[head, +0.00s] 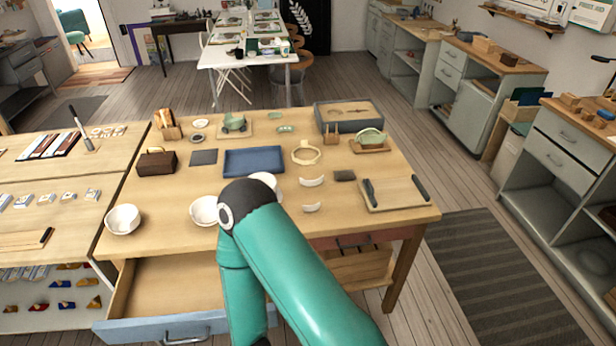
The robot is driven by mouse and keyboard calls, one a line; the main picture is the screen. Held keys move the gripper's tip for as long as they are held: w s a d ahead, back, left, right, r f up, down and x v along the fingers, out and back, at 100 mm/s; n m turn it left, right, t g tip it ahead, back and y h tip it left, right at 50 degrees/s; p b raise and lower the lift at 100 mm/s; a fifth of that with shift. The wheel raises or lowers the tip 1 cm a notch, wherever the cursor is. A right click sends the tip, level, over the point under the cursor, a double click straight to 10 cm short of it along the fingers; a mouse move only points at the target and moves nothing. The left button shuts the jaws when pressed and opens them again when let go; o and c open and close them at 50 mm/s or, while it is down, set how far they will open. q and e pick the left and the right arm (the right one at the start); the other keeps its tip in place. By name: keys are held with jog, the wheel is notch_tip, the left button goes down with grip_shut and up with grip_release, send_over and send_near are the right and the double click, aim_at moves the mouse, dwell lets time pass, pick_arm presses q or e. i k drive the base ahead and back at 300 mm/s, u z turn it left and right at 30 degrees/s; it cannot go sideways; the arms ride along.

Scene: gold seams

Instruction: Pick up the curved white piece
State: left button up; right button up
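Two curved white pieces lie apart on the wooden table, right of my teal arm. The upper curved white piece (312,181) is near a cream ring. The lower curved white piece (311,208) is closer to the table's front edge. A white bowl (203,210) stands left of my arm's elbow, its right side partly covered by the arm. Another white rounded item (264,178) shows just behind the elbow, mostly hidden. Neither of my grippers shows in the head view; only arm links come up from the bottom edge.
Another white bowl (123,219) stands at the table's front left. A blue tray (253,161) lies mid-table, with the cream ring (305,153) to its right. A wooden board (396,193) with dark tools lies at right. An open drawer (165,292) juts out at front left.

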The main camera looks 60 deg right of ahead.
aim_at(303, 182)
jog(key=z, duration=1.85)
jog(key=i, duration=0.1)
jog(key=u, duration=3.2)
jog(key=k, duration=0.4)
jog(key=z, duration=3.15)
jog(key=k, duration=0.1)
jog(key=u, duration=2.5)
jog(key=i, duration=0.15)
jog(key=z, duration=2.5)
jog(key=i, duration=0.5)
jog(key=u, duration=0.4)
jog(key=k, duration=0.2)
jog(key=z, duration=0.2)
